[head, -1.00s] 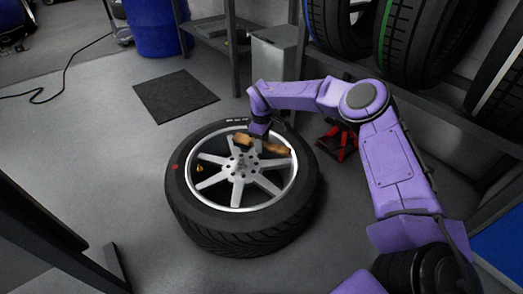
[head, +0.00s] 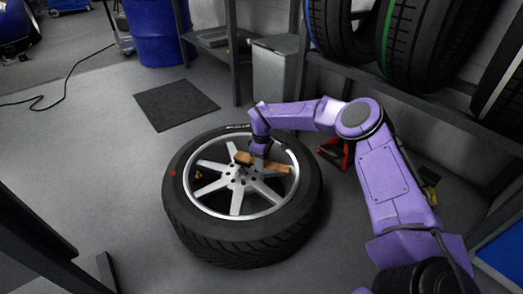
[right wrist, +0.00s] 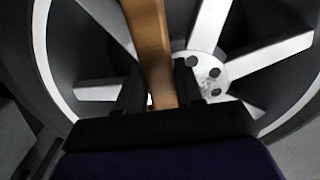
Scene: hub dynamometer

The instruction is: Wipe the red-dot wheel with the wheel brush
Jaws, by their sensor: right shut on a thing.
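The red-dot wheel lies flat on the floor, a black tyre (head: 190,226) around a silver spoked rim; its red dot (head: 173,173) is on the left sidewall. The rim's spokes also show in the right wrist view (right wrist: 208,32). My right gripper (head: 261,154) is over the upper part of the rim, near the hub, and is shut on the wheel brush (head: 279,166). The brush's wooden handle also shows between the fingers in the right wrist view (right wrist: 150,45). Its bristles are not clear, and I cannot tell whether it touches the wheel. My left gripper is out of view.
A red stand (head: 337,153) is on the floor right of the wheel. A tyre rack (head: 425,105) runs along the right. A dark mat (head: 176,104), a grey bin (head: 273,80) and a blue drum (head: 158,32) are behind. The floor left of the wheel is clear.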

